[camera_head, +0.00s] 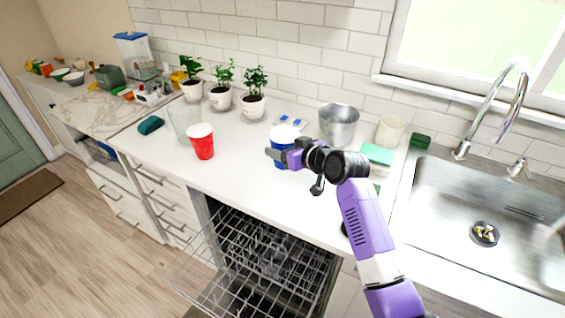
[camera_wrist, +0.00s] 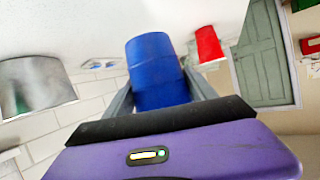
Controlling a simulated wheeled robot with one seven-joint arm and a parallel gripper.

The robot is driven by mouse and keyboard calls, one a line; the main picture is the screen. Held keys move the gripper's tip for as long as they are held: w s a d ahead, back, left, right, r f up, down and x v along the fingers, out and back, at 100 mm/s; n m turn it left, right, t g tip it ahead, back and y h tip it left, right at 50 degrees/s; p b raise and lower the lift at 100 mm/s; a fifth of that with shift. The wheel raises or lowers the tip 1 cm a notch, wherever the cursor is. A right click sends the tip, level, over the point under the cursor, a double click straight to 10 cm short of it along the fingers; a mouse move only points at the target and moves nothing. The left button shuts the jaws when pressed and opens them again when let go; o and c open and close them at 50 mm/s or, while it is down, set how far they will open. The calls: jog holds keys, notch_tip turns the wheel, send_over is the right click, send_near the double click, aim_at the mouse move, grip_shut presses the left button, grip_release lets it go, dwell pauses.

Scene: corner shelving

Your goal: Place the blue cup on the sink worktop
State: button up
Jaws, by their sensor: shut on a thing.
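In the wrist view the blue cup (camera_wrist: 155,70) sits between my two fingers (camera_wrist: 160,97). My gripper hides part of the cup in the head view, and I cannot tell whether its base touches the worktop.
A red cup (camera_head: 201,141) and a clear glass (camera_head: 184,121) stand to the left. A metal bucket (camera_head: 338,125) and a cream cup (camera_head: 390,131) stand behind. Potted plants (camera_head: 252,105) line the wall. The open dishwasher rack (camera_head: 255,262) is below the front edge. The worktop's front middle is clear.

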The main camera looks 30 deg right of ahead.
jog(key=shift+f, duration=3.15)
jog(key=shift+f, duration=0.15)
jog(key=o, duration=1.5)
jog(key=shift+c, duration=0.2)
jog(key=shift+r+p, duration=0.3)
jog(key=shift+s, duration=0.35)
jog(key=b+v, duration=0.2)
jog(key=v, duration=0.9)
